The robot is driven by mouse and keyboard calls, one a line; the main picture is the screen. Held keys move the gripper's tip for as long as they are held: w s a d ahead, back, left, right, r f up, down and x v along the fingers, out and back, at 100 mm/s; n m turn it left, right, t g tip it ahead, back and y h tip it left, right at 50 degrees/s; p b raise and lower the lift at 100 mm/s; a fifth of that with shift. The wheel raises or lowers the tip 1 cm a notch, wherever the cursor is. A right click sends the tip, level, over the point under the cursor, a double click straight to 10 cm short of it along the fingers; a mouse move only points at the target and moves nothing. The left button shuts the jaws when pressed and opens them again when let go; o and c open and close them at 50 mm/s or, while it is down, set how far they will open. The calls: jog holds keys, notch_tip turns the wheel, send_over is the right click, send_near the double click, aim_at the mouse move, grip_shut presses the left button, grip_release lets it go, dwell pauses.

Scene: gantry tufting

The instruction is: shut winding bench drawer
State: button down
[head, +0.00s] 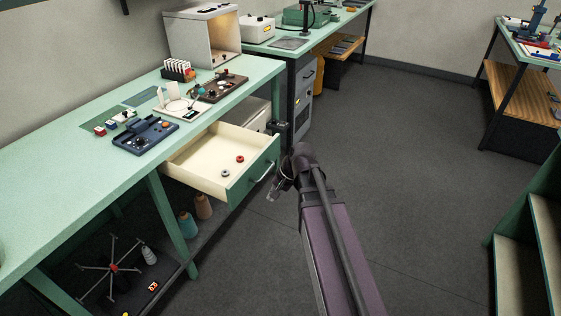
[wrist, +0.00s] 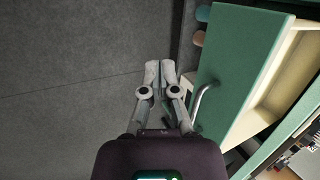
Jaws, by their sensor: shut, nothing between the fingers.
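The winding bench drawer (head: 207,160) is pulled well out of the green bench, with a cream inside and a green front. Two small round items, one red and one grey, lie in it. Its bar handle (head: 264,172) is on the front. My gripper (head: 272,194) is in front of the drawer, near the handle, partly hidden behind my arm in the head view. In the wrist view my gripper (wrist: 159,72) has its fingertips together and empty, to the left of the drawer front (wrist: 232,65) and the handle (wrist: 205,98). I cannot tell whether it touches the handle.
The bench top (head: 50,190) carries a blue tray (head: 145,136), a brown tray (head: 219,88) and a light box (head: 205,38). Thread cones (head: 187,224) and a yarn winder (head: 113,268) stand below. Green steps (head: 525,225) are at right. The floor (head: 410,170) between is clear.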

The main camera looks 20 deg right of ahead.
jog(key=w+d+f+m+t+y+b, duration=0.2)
jog(key=w+f+m+b, duration=0.1)
jog(key=w+m+b, duration=0.15)
jog(key=m+t+y+b, duration=0.6)
jog(key=m+t+b, duration=0.3)
jog(key=m+b, duration=0.6)
send_near(276, 149)
jog(key=v, duration=0.6)
jog(key=shift+s+r, duration=0.15)
jog(key=shift+a, duration=0.1)
jog(key=x, duration=1.4)
jog(key=shift+f, duration=0.2)
jog(key=shift+w+d, duration=0.25)
